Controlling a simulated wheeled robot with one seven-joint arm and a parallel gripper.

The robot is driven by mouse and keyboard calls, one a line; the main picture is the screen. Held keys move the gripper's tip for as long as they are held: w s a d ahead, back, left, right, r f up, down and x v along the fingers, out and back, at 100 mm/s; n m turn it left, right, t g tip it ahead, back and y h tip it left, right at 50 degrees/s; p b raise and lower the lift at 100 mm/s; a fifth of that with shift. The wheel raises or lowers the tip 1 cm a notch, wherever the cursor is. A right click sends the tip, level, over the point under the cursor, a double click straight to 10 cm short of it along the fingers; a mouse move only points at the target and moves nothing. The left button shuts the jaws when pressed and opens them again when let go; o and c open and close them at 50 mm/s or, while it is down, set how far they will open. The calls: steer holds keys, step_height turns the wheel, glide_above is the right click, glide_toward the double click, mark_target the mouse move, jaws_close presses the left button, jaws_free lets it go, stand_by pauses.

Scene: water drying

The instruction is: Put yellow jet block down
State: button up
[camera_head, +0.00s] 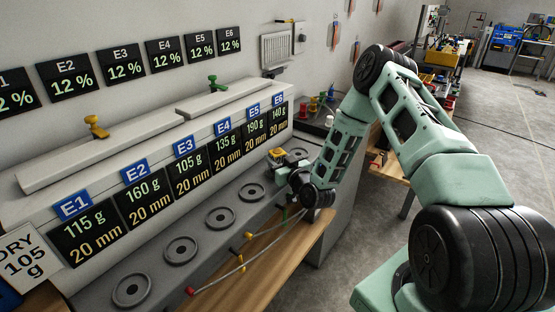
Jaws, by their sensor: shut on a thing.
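My arm reaches from the right to the back of the grey bench. My gripper (287,164) is small and dark in this view, over the far end of the row of round pads. A small yellow block (276,153) with a pale part beside it shows at the gripper's tip, and the gripper appears shut on it. I cannot tell whether the block touches the bench. Another yellow piece (96,127) stands on the long pale ledge at the left.
Round grey pads (181,250) line the bench under the E1 to E6 displays (174,180). A green piece (213,80) stands on the ledge. Grey rods (245,257) with red, yellow and green parts cross the front edge. A sign reading DRY 105 g (28,262) stands at left.

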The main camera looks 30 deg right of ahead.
steer(key=shift+f, duration=0.2)
steer(key=o, duration=1.1)
steer(key=shift+c, duration=0.2)
